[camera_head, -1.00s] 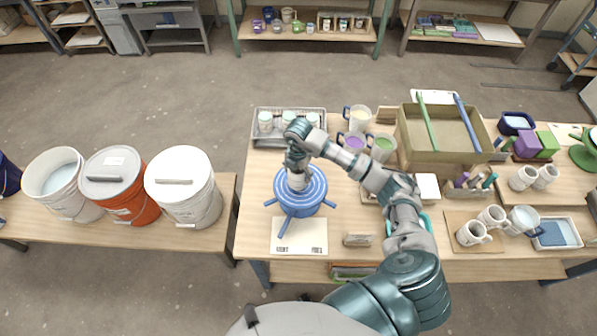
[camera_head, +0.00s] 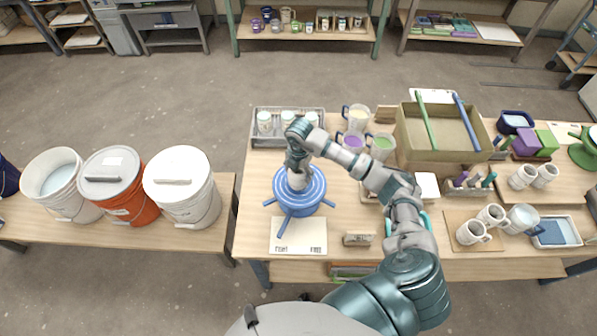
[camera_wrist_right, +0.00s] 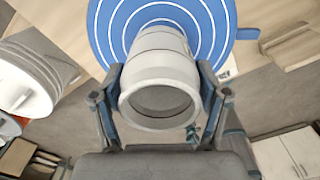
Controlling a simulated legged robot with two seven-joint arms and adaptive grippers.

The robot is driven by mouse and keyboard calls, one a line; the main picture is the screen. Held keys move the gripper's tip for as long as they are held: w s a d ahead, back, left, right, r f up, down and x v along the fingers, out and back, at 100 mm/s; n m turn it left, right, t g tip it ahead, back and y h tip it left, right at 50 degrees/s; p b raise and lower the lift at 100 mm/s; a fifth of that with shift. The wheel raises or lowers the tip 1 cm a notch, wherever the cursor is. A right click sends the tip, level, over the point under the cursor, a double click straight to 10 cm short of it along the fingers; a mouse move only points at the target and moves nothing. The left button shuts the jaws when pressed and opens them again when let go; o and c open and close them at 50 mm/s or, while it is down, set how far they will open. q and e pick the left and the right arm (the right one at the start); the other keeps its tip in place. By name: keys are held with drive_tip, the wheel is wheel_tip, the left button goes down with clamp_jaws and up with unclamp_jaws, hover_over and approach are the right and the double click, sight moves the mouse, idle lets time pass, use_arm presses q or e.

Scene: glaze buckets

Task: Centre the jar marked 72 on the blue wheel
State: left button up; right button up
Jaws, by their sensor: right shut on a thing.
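The blue wheel (camera_head: 312,199) with pale rings stands on the table left of its middle in the head view. A pale jar (camera_head: 297,181) is upright over the wheel's middle, partly covered by my right gripper (camera_head: 297,168). In the right wrist view the two fingers of my right gripper (camera_wrist_right: 162,92) are shut on the jar (camera_wrist_right: 160,62), one on each side, with the ringed wheel (camera_wrist_right: 108,22) behind it. I cannot tell if the jar's base touches the wheel, and its number is not readable. My left gripper is not in view.
A grey tray (camera_head: 254,140) with several lidded jars sits behind the wheel. A printed board (camera_head: 298,237) lies in front of it. Coloured pitchers (camera_head: 381,146) and an open box (camera_head: 436,153) stand to the right. Buckets (camera_head: 190,205) stand on the left bench.

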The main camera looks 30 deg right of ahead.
drive_tip(key=shift+d+f, duration=0.15)
drive_tip(key=o, duration=1.6)
wheel_tip(320, 180, up, 12)
drive_tip(key=shift+d+f, duration=0.1)
drive_tip(key=shift+f, duration=0.1)
